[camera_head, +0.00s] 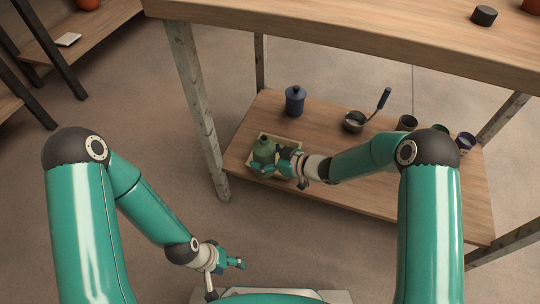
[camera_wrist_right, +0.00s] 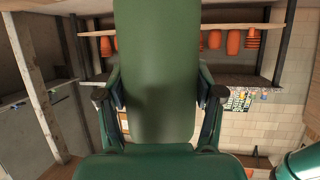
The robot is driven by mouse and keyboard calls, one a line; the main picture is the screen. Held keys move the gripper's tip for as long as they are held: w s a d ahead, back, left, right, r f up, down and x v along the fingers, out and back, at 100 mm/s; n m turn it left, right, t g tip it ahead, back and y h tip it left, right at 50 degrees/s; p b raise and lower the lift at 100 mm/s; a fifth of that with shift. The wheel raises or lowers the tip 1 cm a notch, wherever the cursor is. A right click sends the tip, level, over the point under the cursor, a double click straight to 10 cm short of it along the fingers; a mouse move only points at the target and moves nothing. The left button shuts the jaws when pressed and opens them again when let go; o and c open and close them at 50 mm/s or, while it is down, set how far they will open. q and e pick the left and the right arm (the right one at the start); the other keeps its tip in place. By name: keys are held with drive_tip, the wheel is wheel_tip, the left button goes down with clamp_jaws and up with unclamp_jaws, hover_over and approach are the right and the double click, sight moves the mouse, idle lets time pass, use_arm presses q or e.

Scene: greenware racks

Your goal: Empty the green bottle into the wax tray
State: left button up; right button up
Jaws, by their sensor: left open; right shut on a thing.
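The green bottle (camera_head: 263,151) is over the pale wax tray (camera_head: 291,143) on the lower wooden shelf and hides part of it. My right gripper (camera_head: 272,163) is shut on the bottle. In the right wrist view the bottle (camera_wrist_right: 155,70) fills the middle, with a finger on each side. No stream of liquid shows. My left gripper (camera_head: 238,263) is open and empty, low in front of the shelf.
A dark blue lidded jar (camera_head: 295,101) stands behind the tray. A pan with a blue handle (camera_head: 354,121) and several cups, one dark (camera_head: 406,123), stand to the right. The upper board (camera_head: 330,32) and a metal leg (camera_head: 197,105) bound the space.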

drive_tip(key=w+d+m+t+h, duration=0.2)
drive_tip(key=w+m+t+h, duration=0.3)
drive_tip(key=w+m+h, duration=0.15)
drive_tip(key=s+a+f+m+t, duration=0.1)
drive_tip(key=s+a, duration=0.2)
drive_tip(key=a, duration=0.5)
drive_tip(key=shift+s+f, duration=0.2)
drive_tip(key=shift+s, duration=0.05)
drive_tip(key=shift+d+m, duration=0.1)
drive_tip(key=shift+m, duration=0.25)
